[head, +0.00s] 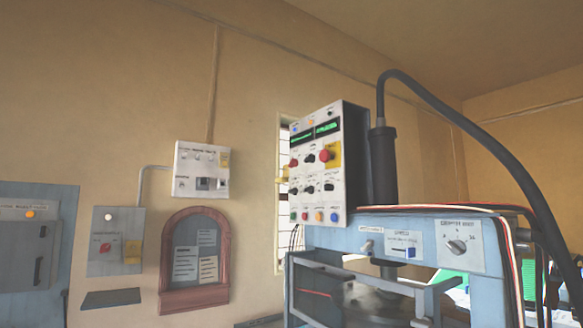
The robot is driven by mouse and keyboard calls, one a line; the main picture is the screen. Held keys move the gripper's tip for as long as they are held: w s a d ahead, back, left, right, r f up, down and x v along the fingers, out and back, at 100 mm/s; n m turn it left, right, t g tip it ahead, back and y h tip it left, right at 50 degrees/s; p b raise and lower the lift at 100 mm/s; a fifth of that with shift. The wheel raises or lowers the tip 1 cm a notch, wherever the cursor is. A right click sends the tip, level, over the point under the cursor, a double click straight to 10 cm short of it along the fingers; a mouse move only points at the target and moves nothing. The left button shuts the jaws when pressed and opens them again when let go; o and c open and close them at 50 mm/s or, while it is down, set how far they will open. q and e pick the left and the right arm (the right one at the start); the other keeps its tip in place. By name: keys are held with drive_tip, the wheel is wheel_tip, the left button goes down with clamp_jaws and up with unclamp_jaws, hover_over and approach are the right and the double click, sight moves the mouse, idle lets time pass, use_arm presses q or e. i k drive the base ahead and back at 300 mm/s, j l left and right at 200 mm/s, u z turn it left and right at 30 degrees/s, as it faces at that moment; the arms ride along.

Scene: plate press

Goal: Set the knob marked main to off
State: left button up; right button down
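No label reading "main" is legible from here. A grey wall box (102,268) at the left has a red knob (105,247), a pale lamp and a yellow plate. A grey rotary knob (457,246) with a dial scale sits on the blue press housing at the right; its label is too small to read surely. The control panel (345,170) carries several black knobs, a red button (326,156) on a yellow plate, and coloured buttons along its bottom. Neither of my grippers shows.
A white switch box (201,170) and a red-framed notice board (168,295) hang on the tan wall. A blue cabinet (58,225) stands at the far left. A metal guard frame (300,285) and a thick black cable (470,135) belong to the press area.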

sight(293, 162)
drive_tip(key=i+j+z, duration=0.15)
drive_tip(key=j, duration=0.2)
drive_tip(key=i+j+z, duration=0.3)
drive_tip(key=j, duration=0.45)
drive_tip(key=i+j+z, duration=0.15)
drive_tip(key=j, duration=0.25)
drive_tip(key=i+j+z, duration=0.15)
drive_tip(key=j, duration=0.3)
drive_tip(key=i+j+z, duration=0.15)
drive_tip(key=j, duration=0.25)
